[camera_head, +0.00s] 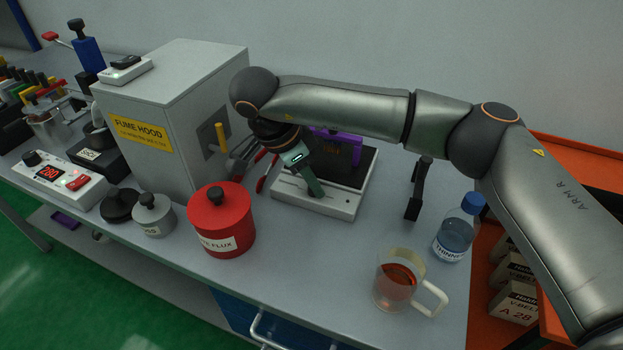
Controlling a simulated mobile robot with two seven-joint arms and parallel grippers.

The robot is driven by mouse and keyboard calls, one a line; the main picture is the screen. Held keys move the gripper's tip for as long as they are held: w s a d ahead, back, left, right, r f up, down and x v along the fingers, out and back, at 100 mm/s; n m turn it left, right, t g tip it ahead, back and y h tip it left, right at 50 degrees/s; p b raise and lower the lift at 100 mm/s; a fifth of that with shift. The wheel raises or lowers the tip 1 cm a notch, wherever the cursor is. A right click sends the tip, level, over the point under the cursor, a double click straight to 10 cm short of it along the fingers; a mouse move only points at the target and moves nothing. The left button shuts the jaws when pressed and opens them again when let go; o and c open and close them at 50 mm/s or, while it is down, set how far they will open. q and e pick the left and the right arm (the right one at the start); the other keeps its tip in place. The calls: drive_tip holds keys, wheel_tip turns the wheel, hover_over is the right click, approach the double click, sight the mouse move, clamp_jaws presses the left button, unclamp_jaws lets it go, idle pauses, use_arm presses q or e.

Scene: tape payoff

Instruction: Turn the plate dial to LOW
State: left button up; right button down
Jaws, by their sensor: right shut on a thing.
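The hot plate (346,209) stands on the bench in the middle of the view, a pale box with a dark top. My right arm reaches in from the right and bends down over it. My right gripper (315,191) points down at the plate's front face, its dark green fingers shut. It appears to be closed on the plate's dial, but the fingers cover that spot, so the dial and its LOW mark cannot be read. My left gripper is not in view.
A purple-edged dark item with orange digits (351,137) is at the plate's back. A red flux pot (222,226) and fume hood (170,110) stand left. A glass mug of amber liquid (397,287), thinner bottle (455,235) and black stand (416,195) are right.

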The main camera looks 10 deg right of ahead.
drive_tip(key=shift+r+m, duration=0.1)
drive_tip(key=shift+m, duration=0.2)
drive_tip(key=c, duration=0.9)
unclamp_jaws()
drive_tip(key=w+p+v, duration=0.1)
drive_tip(key=v, duration=1.1)
drive_tip(key=shift+s+r, duration=0.2)
drive_tip(key=shift+s, duration=0.15)
drive_tip(key=shift+a, duration=0.1)
